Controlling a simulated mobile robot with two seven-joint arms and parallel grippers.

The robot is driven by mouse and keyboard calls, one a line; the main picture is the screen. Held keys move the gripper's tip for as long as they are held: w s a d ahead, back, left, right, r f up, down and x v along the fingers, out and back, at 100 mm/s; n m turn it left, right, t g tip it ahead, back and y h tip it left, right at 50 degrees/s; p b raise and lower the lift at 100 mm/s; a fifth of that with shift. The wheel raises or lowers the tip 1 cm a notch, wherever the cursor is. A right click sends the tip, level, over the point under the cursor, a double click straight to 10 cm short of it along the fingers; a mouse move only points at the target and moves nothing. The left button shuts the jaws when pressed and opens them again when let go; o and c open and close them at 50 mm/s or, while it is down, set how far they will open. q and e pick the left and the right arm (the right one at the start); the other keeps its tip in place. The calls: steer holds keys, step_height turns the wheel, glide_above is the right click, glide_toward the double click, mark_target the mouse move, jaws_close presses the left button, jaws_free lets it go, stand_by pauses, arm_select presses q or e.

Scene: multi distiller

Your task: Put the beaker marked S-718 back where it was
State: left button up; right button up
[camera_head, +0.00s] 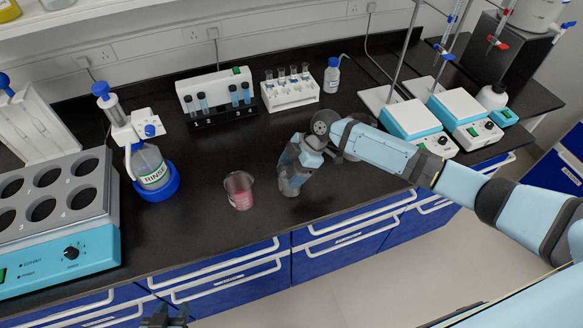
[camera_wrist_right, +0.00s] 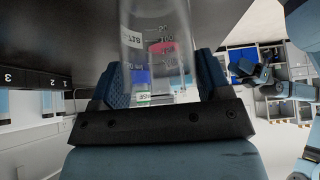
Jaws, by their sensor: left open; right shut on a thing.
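My right gripper (camera_head: 306,158) is shut on a clear glass beaker (camera_head: 289,180), held upright over the front of the black bench. I cannot tell whether its base touches the bench. In the right wrist view the same beaker (camera_wrist_right: 158,45) stands between the two fingers, with graduations and a white label that I cannot read as S-718. A beaker of pink liquid (camera_head: 239,190) stands on the bench to its left, and pink shows through the glass in the wrist view. My left gripper (camera_head: 165,318) is open and empty at the bottom edge, in front of the bench.
A heating block (camera_head: 60,205) with several round wells and a RINSE bottle (camera_head: 152,168) are on the left. A cuvette rack (camera_head: 215,95), a tube rack (camera_head: 290,90) and a small bottle (camera_head: 332,77) stand behind. Stirrer plates (camera_head: 412,120) are on the right.

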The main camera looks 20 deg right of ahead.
steer(key=shift+f, duration=0.1)
steer(key=shift+f, duration=0.1)
steer(key=o, duration=1)
steer(key=shift+o, duration=0.2)
steer(key=shift+r, duration=0.3)
steer(key=b+v, duration=0.1)
steer(key=v, duration=1)
steer(key=shift+d+r+b, duration=0.3)
